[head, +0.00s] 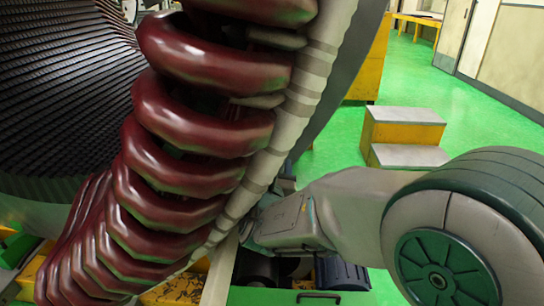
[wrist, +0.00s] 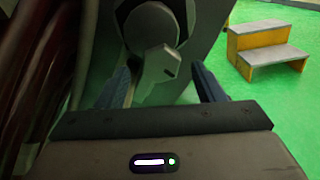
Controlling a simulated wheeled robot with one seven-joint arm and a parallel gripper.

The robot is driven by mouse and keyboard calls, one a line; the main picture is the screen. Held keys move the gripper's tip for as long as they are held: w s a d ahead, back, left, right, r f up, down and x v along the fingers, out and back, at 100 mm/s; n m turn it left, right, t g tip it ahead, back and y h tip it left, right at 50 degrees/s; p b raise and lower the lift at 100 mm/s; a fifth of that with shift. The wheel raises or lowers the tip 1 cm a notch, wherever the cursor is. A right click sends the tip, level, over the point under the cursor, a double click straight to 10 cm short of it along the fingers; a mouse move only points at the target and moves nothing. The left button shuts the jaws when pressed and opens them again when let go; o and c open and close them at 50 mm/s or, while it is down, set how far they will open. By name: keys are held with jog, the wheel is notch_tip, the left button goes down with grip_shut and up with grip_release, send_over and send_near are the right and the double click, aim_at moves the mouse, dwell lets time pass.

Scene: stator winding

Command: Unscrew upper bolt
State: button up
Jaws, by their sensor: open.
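In the wrist view, my gripper (wrist: 162,70) is open, with one dark finger on each side of a grey metal piece. The piece looks like the bolt (wrist: 158,68); its light angular end lies between the fingers with gaps on both sides. A rounded grey part (wrist: 153,24) is behind it, set against a dark grey plate (wrist: 202,22). I cannot tell whether this is the upper bolt. In the head view, my arm reaches in from the right to the stator's edge, and the fingers and bolt are hidden there.
The stator's dark red winding coils (head: 185,120) and pale ring (head: 290,100) fill the left of the head view. Red coils also stand close on the left in the wrist view (wrist: 50,70). Yellow steps (head: 402,130) stand on the open green floor (head: 470,110).

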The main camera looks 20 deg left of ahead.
jog(key=v, duration=0.9)
jog(key=shift+s+p, duration=0.25)
jog(key=shift+p, duration=0.15)
